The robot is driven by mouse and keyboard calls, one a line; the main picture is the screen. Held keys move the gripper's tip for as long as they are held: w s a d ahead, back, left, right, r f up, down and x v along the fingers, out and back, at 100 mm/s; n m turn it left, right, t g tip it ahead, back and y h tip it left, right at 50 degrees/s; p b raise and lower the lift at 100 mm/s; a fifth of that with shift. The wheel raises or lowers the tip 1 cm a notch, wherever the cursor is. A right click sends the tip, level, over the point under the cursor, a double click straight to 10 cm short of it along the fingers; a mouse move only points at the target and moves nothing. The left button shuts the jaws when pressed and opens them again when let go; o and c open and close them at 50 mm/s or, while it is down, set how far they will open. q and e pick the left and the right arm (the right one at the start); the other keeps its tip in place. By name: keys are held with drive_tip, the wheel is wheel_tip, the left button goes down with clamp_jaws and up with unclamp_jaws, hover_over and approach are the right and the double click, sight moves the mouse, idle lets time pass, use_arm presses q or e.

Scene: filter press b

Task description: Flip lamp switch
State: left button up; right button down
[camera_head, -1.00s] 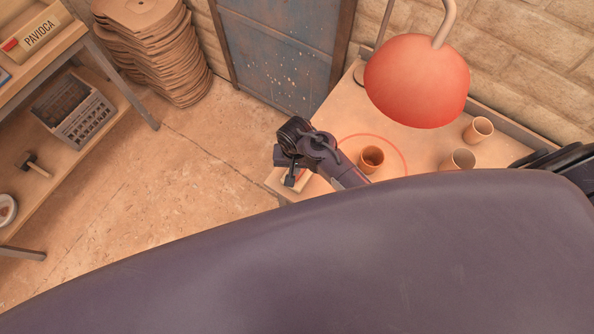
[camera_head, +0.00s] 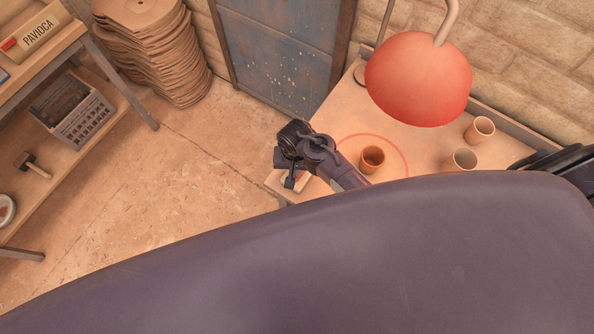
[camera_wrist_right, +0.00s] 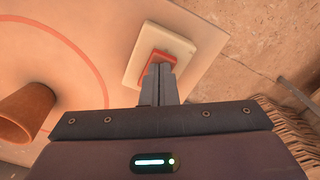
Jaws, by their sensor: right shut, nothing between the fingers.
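The lamp switch is a cream block with a red rocker (camera_wrist_right: 160,58) near the corner of the table, seen in the right wrist view. My right gripper (camera_wrist_right: 159,70) is shut and empty, its fingertips at the red rocker and overlapping it in the picture. I cannot tell whether they touch it. In the head view the right gripper (camera_head: 289,184) hangs over the table's near-left corner and hides most of the switch. The red-orange lamp shade (camera_head: 418,80) hangs over the back of the table. My left gripper is not in view.
A brown cup (camera_head: 371,158) stands inside a red ring on the table (camera_head: 335,110); two more cups (camera_head: 479,130) (camera_head: 461,160) stand at the right. A shelf (camera_head: 118,92) is at the left, and a stack of brown sheets (camera_head: 165,50) stands behind. Open floor lies between.

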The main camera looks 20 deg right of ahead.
drive_tip(key=shift+f, duration=0.2)
drive_tip(key=shift+r, duration=0.1)
wheel_tip(320, 180, up, 2)
drive_tip(key=p, duration=0.2)
drive_tip(key=shift+r+p, duration=0.2)
drive_tip(key=shift+p, duration=0.2)
drive_tip(key=shift+r, duration=2.2)
